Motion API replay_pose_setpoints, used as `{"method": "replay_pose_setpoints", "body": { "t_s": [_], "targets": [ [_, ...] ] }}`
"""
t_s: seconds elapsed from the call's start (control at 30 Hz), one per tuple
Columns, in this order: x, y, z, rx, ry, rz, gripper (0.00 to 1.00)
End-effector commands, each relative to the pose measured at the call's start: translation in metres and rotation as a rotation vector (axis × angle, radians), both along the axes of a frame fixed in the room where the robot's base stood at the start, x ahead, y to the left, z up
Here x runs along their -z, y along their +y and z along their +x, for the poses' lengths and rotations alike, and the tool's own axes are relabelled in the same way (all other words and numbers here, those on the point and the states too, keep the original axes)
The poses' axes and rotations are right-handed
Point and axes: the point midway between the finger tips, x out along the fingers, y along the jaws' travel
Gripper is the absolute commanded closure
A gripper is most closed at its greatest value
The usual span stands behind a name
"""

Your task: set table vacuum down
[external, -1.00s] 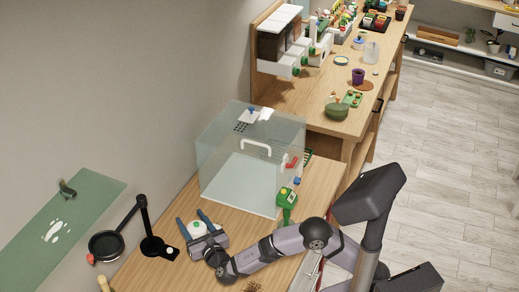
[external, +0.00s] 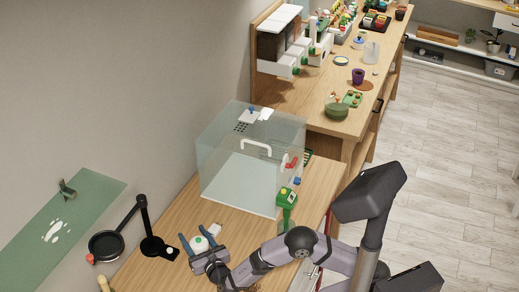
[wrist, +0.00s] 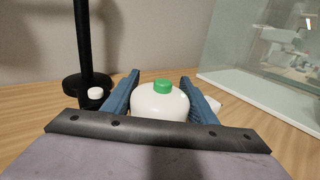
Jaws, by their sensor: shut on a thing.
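The table vacuum (external: 199,243) is a small rounded white body with a green button on top. It also shows in the wrist view (wrist: 160,102), between the two blue fingers. My gripper (external: 197,242) is shut on it, one finger on each side. The vacuum looks upright and low over the wooden table, left of the clear case. Its underside is hidden, so I cannot tell whether it touches the tabletop.
A black magnifier stand (external: 152,245) is close on the left. The clear case (external: 235,180) stands behind. A small white object (external: 215,231) lies just right of the fingers. A green tool (external: 286,205) stands by the case. Bare wood (external: 185,205) lies between.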

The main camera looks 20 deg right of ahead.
Motion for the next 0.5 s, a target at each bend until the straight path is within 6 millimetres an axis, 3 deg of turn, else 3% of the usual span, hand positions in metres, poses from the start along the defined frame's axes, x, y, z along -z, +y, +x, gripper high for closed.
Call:
{"method": "replay_pose_setpoints", "body": {
  "t_s": [0.27, 0.3, 0.37, 0.5],
  "targets": [
    [0.0027, 0.0002, 0.0001, 0.0, -0.002, 0.001, 0.75],
    [0.0028, 0.0001, 0.0, 0.0, 0.0, 0.0, 0.43],
    [0.0022, 0.0001, 0.0, 0.0, 0.0, 0.0, 0.29],
    [0.0022, 0.0001, 0.0, 0.0, 0.0, 0.0, 0.29]
  ]
}}
